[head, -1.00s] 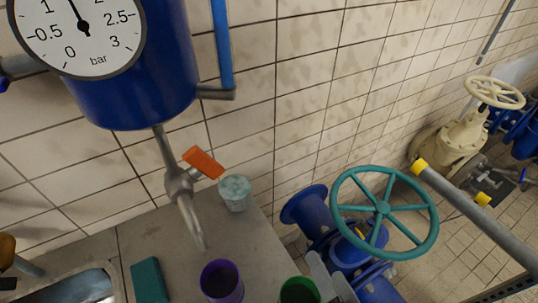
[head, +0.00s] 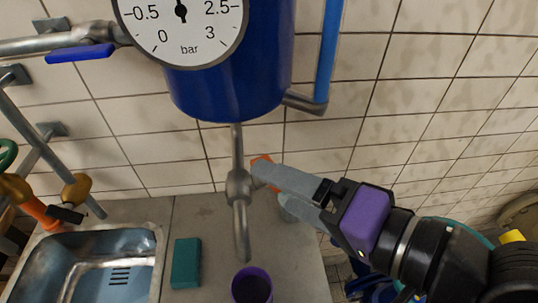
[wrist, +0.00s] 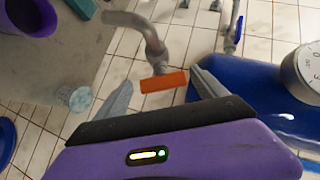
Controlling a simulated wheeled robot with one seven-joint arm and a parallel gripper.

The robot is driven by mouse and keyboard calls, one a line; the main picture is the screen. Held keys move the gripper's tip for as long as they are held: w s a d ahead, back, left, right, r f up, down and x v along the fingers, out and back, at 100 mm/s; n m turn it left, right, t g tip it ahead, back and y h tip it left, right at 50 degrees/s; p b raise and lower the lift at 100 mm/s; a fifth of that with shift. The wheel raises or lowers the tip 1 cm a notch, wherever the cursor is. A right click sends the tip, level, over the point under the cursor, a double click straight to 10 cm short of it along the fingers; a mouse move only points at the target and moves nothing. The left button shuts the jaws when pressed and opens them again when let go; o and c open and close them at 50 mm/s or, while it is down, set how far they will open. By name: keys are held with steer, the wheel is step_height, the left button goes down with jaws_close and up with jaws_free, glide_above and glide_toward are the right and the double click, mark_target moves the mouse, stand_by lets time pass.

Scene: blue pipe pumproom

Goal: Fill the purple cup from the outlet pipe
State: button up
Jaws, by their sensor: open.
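The purple cup (head: 252,288) stands upright on the grey counter at the bottom of the head view. Its inside looks dark, and I cannot tell whether it holds anything. The outlet pipe (head: 241,220) hangs from the blue tank with its spout end just above the cup in the picture. Its orange valve handle (head: 262,161) is partly hidden by my gripper (head: 272,184). In the wrist view the orange handle (wrist: 163,82) lies between the spread fingers of my gripper (wrist: 160,80), with gaps on both sides. The gripper is open and holds nothing.
The blue tank (head: 235,90) with its gauge is above. A teal block (head: 186,263) lies left of the cup, beside a metal sink (head: 40,243). A pale tub (wrist: 80,98) shows near the left finger in the wrist view.

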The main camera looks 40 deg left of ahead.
steer(key=x, duration=0.5)
steer(key=p+x, duration=0.1)
steer(key=x, duration=0.1)
steer(key=shift+w+a, duration=0.25)
steer(key=shift+a, duration=0.15)
steer(key=c, duration=1.1)
steer(key=shift+f+n+b, duration=0.2)
steer(key=shift+n+b, duration=0.2)
steer(key=shift+b, duration=0.2)
steer(key=shift+n+g+y+b, duration=0.3)
steer(key=shift+y+b, duration=0.1)
steer(key=shift+y, duration=0.1)
steer(key=shift+r+n+g, duration=0.3)
steer(key=shift+r+n, duration=0.05)
steer(key=shift+n, duration=0.15)
